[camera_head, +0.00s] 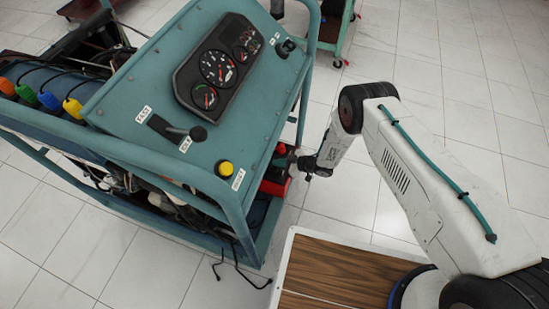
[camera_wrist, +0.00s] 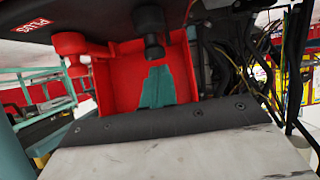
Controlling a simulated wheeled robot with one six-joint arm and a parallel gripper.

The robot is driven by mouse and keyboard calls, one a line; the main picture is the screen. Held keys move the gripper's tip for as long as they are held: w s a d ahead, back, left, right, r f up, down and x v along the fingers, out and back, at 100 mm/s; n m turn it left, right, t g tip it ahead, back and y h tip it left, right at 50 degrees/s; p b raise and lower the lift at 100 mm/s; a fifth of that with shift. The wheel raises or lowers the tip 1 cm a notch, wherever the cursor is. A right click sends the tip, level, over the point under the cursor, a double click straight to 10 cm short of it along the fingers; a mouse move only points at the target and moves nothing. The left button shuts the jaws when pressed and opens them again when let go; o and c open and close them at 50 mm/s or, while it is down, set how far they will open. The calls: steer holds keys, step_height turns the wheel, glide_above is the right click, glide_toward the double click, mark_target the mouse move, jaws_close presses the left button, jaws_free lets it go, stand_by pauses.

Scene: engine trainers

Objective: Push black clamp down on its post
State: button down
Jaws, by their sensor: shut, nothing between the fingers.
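In the wrist view, a black clamp (camera_wrist: 154,47), knob-like with a narrow neck, is near a dark surface (camera_wrist: 105,14) at the top. I cannot tell how far down on its post it sits. A red clamp (camera_wrist: 70,43) is to its left, near a label reading PLUS that appears upside down. In the head view, my gripper (camera_head: 299,164) is at the right side of the teal engine trainer, beside a red part (camera_head: 275,183). It is shut and empty. Its fingertips are small and dark there, and contact with the clamp cannot be made out.
The teal trainer console (camera_head: 205,95) has gauges, a lever (camera_head: 177,129) and a yellow button (camera_head: 225,169). Its frame post stands close to my gripper. Dark cables (camera_wrist: 250,55) hang at the right in the wrist view.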

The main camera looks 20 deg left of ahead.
mark_target(275, 167)
steer(key=shift+s+d+f, duration=0.1)
steer(key=shift+d+f, duration=0.35)
steer(key=shift+f, duration=0.25)
steer(key=shift+s+d+f, duration=0.1)
steer(key=shift+d+f, duration=0.3)
steer(key=shift+f, duration=0.3)
steer(key=shift+w+d, duration=0.1)
steer(key=shift+d+f, duration=0.1)
steer(key=shift+d, duration=0.1)
steer(key=d+f, duration=0.2)
steer(key=d, duration=0.5)
steer(key=shift+s+d+f, duration=0.15)
steer(key=shift+s+f, duration=0.05)
steer(key=shift+f, duration=0.2)
steer(key=shift+y, duration=0.3)
